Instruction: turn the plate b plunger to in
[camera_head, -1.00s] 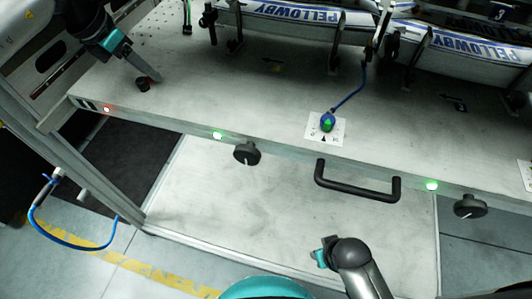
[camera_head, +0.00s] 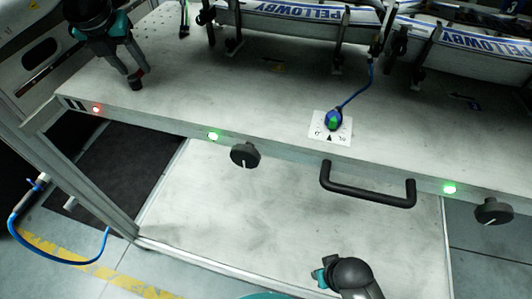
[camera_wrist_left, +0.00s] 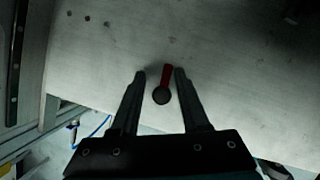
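A small plunger (camera_head: 136,84) with a black body and a red part stands at the bench's left end. In the left wrist view, its red handle and round black end (camera_wrist_left: 161,96) show between the fingers. My left gripper (camera_head: 131,76) is above it, with its fingertips close to it. In the left wrist view the gripper (camera_wrist_left: 160,76) is open, one finger on each side of the red handle, with gaps visible. Which plate letter belongs to it cannot be read. Of my right arm, only a link with a teal part shows at the bottom; no fingers show.
A blue-green knob (camera_head: 333,120) with a cable sits on a white marked plate (camera_head: 318,132). Dark round knobs (camera_head: 245,155) and a black handle (camera_head: 368,187) are on the bench front. A red lamp (camera_head: 97,109) glows at left. Labelled magazines (camera_head: 300,13) line the back.

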